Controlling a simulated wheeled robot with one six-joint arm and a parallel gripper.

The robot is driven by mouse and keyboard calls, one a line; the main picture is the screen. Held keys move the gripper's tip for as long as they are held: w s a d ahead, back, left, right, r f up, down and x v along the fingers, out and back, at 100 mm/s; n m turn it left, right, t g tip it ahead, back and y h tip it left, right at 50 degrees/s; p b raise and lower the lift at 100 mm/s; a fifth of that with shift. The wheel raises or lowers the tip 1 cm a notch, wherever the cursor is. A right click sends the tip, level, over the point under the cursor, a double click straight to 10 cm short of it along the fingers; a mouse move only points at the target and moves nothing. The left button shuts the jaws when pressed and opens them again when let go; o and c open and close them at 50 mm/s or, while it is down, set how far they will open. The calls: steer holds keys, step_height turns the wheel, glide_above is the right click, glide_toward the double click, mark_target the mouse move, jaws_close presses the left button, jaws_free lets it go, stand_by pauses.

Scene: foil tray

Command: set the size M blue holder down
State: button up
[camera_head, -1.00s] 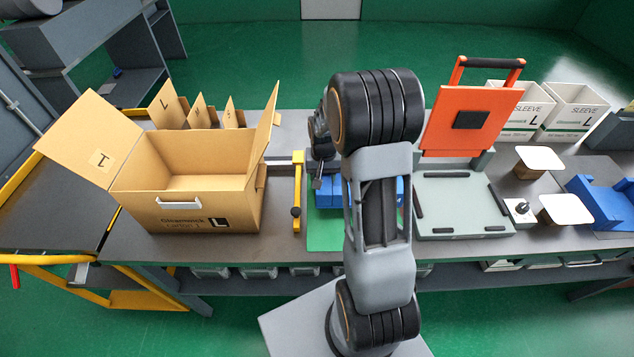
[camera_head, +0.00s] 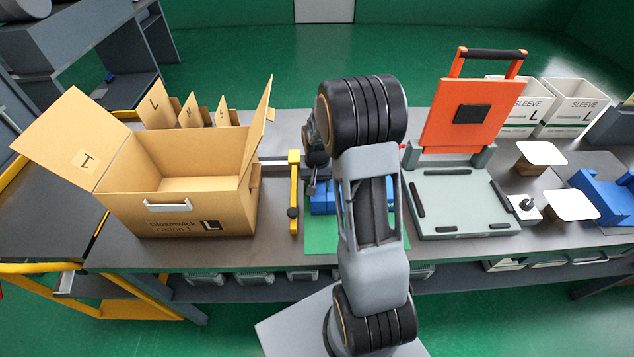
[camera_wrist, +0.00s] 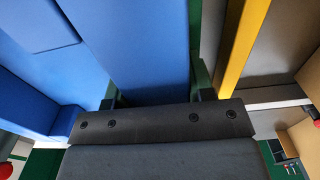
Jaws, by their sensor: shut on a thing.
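The blue holder (camera_head: 322,204) is at the green mat (camera_head: 320,238) in the middle of the bench, partly hidden behind my arm. My gripper (camera_head: 312,186) is over its left part in the head view. In the wrist view my gripper (camera_wrist: 155,97) is shut on a blue wall of the holder (camera_wrist: 145,45), with a fingertip on each side. More blue surface fills the left of that view. I cannot tell whether the holder's underside touches the mat. No size mark on it is visible.
A yellow bar (camera_head: 294,200) stands close left of the mat, and an open carton (camera_head: 205,212) beyond it. A grey press with a raised orange lid (camera_head: 465,120) is on the right. Another blue holder (camera_head: 602,203) lies at far right, near white-topped stands (camera_head: 570,205).

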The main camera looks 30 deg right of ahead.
steer(key=o, duration=1.2)
steer(key=shift+f, duration=0.15)
steer(key=shift+o, duration=0.2)
step_height(320, 180, up, 12)
steer(key=shift+b, duration=0.4)
steer(key=s+a+r+n+t, duration=0.2)
steer(key=s+a, duration=0.3)
steer(key=s, duration=0.3)
steer(key=s+a+r+n+t, duration=0.2)
steer(key=s+a+r+n, duration=0.1)
steer(key=s+a, duration=0.3)
steer(key=shift+s+a+r, duration=0.15)
steer(key=shift+s+r, duration=0.5)
steer(key=shift+s, duration=0.25)
